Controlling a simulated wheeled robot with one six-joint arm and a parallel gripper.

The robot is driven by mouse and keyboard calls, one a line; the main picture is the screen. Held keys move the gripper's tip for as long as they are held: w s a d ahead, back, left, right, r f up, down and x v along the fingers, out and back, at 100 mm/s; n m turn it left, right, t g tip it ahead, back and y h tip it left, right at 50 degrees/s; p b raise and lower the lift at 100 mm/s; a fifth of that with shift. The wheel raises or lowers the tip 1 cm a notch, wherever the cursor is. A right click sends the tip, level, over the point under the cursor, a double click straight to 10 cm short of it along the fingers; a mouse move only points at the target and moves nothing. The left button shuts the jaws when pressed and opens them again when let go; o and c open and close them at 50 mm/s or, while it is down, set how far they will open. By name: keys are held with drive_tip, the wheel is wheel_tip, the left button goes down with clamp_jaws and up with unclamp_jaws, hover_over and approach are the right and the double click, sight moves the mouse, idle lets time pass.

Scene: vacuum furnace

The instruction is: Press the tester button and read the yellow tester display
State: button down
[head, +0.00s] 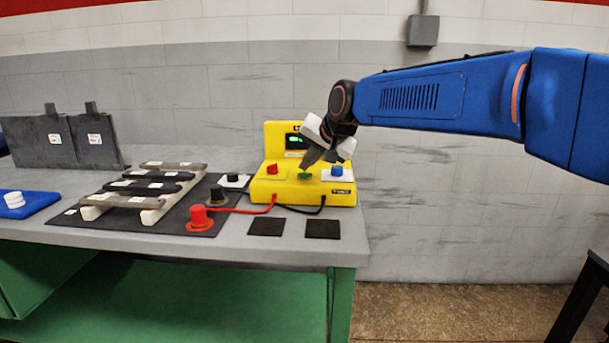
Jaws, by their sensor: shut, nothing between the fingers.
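The yellow tester (270,192) stands near the right end of the grey bench, against the wall. Its upright back part carries a dark display (295,141) with small green marks, too small to read and partly covered by my gripper. On its front part are a red knob (272,168), a green button (305,175) and a blue knob (337,170). My gripper (307,166) is shut and empty, tilted down from the right, with its fingertips just above or at the green button. I cannot tell whether they touch it.
Red and black leads run from the tester to a red probe (199,217) and a black probe (218,194). Two black pads (323,229) lie before the tester. A blue tray (27,206) with white discs sits far left.

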sight(307, 175)
drive_tip(key=shift+f, duration=0.4)
idle(0.8)
drive_tip(key=shift+r, duration=0.8)
drive_tip(key=shift+r, duration=2.5)
